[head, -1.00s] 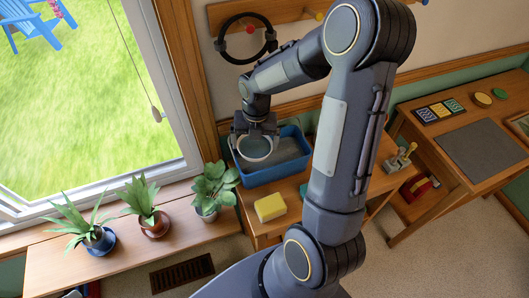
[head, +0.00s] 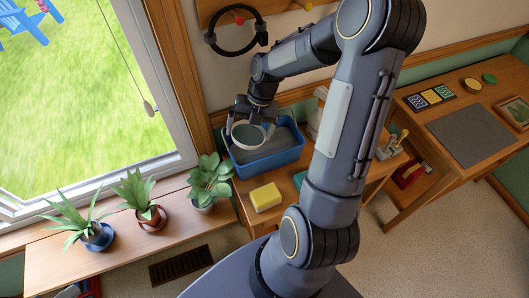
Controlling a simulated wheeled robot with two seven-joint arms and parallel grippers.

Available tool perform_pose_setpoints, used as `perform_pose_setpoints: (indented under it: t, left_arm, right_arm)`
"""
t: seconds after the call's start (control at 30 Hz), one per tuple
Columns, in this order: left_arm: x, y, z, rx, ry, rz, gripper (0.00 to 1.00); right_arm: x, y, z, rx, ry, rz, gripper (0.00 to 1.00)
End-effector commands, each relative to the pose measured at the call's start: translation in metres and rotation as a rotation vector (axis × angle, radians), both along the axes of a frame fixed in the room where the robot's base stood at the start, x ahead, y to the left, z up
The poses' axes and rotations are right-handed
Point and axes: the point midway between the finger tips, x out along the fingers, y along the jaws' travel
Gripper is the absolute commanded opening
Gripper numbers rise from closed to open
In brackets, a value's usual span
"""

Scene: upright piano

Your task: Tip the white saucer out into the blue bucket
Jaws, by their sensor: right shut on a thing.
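My right gripper (head: 250,127) is shut on the white saucer (head: 249,148) and holds it over the left part of the blue bucket (head: 268,168). The saucer shows as a round dish with a pale rim and a grey-green inside. It looks slightly tilted, but I cannot tell how much. I cannot make out whether any water is in it. The blue bucket is a rectangular open tub with a grey inside, standing on a wooden surface by the window. The saucer and gripper hide its back left part. My left gripper is not in view.
A yellow sponge (head: 265,197) lies in front of the bucket. A black ring (head: 236,34) hangs on the wall behind. A wooden desk (head: 440,150) stands at right.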

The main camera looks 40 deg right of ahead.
Motion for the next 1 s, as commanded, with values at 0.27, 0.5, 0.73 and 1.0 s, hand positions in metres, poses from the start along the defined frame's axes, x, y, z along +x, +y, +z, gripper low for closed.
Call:
perform_pose_setpoints:
  t: [0.27,0.5,0.73,1.0]
  left_arm:
    - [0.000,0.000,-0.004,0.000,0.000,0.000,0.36]
    - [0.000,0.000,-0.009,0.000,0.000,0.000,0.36]
    - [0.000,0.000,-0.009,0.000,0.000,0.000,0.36]
    - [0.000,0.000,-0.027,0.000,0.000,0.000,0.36]
  right_arm:
    - [0.000,-0.003,0.005,0.091,-0.024,0.000,0.72]
    - [-0.001,-0.006,0.004,0.125,-0.030,-0.007,0.72]
    - [-0.001,-0.005,0.008,0.159,-0.040,-0.001,0.72]
    - [-0.001,-0.007,0.004,0.184,-0.045,-0.005,0.72]
